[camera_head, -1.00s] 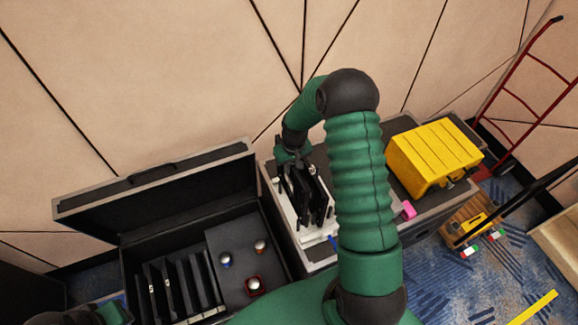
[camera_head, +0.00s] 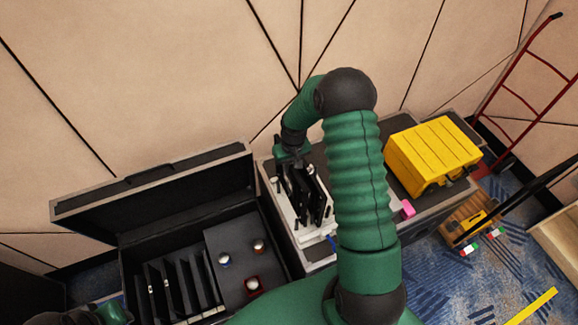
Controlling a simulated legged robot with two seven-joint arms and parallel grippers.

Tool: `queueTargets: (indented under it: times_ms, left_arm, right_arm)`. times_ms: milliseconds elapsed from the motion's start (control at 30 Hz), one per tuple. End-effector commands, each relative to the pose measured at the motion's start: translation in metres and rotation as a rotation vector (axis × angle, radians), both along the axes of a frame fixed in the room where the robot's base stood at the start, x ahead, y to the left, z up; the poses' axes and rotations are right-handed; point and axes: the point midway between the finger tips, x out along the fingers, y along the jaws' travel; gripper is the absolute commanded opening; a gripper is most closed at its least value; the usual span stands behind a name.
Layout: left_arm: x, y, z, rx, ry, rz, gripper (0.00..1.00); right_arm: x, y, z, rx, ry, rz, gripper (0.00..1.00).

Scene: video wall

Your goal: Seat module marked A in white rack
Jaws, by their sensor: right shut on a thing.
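The white rack (camera_head: 315,237) stands on a grey case top right of the open case. Black modules (camera_head: 313,197) stand upright in it or over it. My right gripper (camera_head: 290,163) is at the rack's far end, shut on a black module (camera_head: 292,183) at its top. I cannot read any A mark, and I cannot tell whether the held module's lower edge is down in a slot. My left gripper (camera_head: 112,312) is only partly in view at the bottom left edge, and its fingers do not show clearly.
The open black case (camera_head: 127,255) holds several upright black modules (camera_head: 180,287) and a few knobs on a panel (camera_head: 240,240). A yellow toolbox (camera_head: 433,155) and a pink object (camera_head: 408,208) lie right of my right arm. A red hand truck (camera_head: 527,95) leans at the far right.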

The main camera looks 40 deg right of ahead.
Motion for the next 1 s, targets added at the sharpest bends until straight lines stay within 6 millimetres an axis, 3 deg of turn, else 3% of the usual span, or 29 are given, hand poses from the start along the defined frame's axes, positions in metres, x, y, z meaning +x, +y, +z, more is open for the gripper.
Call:
queueTargets:
  times_ms: [1000]
  left_arm:
    - [0.0001, -0.0001, 0.0037, 0.0, 0.0, 0.0, 0.28]
  right_arm:
    - [0.0002, -0.0061, 0.0046, 0.0, -0.001, 0.0, 0.0]
